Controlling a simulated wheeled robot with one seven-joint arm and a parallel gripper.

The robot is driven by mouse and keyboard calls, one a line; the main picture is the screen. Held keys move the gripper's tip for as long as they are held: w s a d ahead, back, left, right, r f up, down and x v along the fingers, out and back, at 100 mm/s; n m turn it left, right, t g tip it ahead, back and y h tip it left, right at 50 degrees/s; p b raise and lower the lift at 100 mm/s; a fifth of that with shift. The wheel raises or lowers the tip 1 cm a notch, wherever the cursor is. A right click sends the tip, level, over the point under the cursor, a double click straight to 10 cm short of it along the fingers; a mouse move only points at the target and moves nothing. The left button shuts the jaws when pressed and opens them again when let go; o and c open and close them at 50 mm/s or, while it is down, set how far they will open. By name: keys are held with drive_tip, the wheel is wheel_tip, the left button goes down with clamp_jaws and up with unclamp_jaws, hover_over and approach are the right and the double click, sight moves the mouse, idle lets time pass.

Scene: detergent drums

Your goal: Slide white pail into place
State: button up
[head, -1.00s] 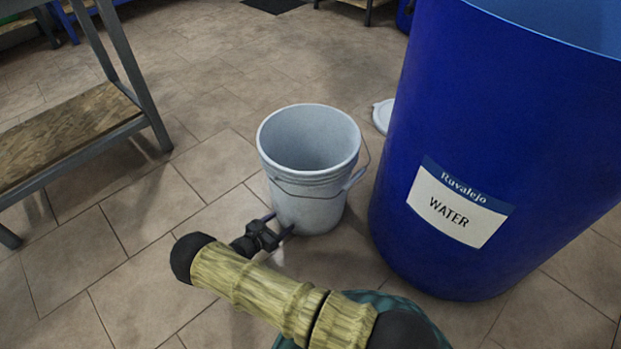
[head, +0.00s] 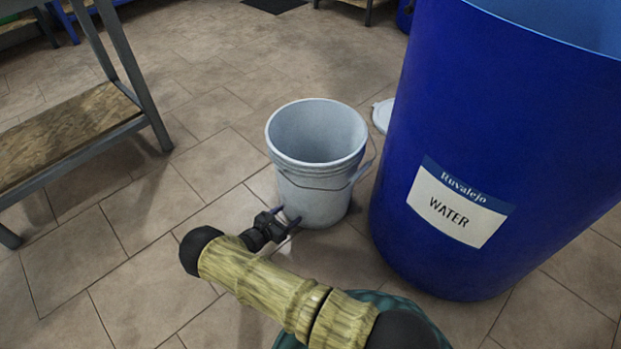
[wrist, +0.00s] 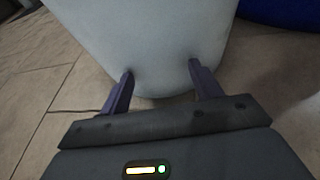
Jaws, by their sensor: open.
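The white pail (head: 316,165) stands upright on the tiled floor, open at the top and with a thin wire handle hanging at its side. It also fills the upper middle of the wrist view (wrist: 140,45). My gripper (head: 285,216) is low by the near side of the pail. Its two fingers (wrist: 161,70) are spread apart and point at the pail's lower wall. The fingertips are at or very close to the wall; I cannot tell whether both touch. Nothing is between the fingers but the pail's near surface.
A large blue drum (head: 480,130) labelled WATER stands just right of the pail. A white lid (head: 382,115) lies on the floor behind, partly hidden by the drum. A metal-framed shelf (head: 70,125) stands at the left. The floor behind and left of the pail is clear.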

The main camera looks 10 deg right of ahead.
sight(292, 209)
drive_tip(key=shift+w+d, duration=0.8)
drive_tip(key=shift+d, duration=0.3)
drive_tip(key=shift+w+d, duration=0.8)
drive_tip(key=shift+d, duration=0.25)
drive_tip(key=shift+w, duration=0.1)
drive_tip(key=shift+w+d+b, duration=0.3)
drive_tip(key=shift+w+d, duration=0.6)
drive_tip(key=shift+d, duration=0.3)
drive_tip(key=shift+w+d+b, duration=0.3)
drive_tip(key=shift+w+d, duration=0.55)
drive_tip(key=shift+d, duration=0.3)
drive_tip(key=shift+w+d+b, duration=0.3)
drive_tip(key=shift+w+d, duration=0.6)
drive_tip(key=shift+d, duration=0.3)
drive_tip(key=shift+w+d+b, duration=0.5)
drive_tip(key=shift+w+d, duration=0.35)
drive_tip(key=shift+d, duration=0.35)
drive_tip(key=shift+w+d+b, duration=0.55)
drive_tip(key=shift+w+d, duration=0.35)
drive_tip(key=shift+d, duration=0.35)
drive_tip(key=shift+w+d+b, duration=0.5)
drive_tip(key=shift+w+d, duration=0.35)
drive_tip(key=shift+d, duration=0.35)
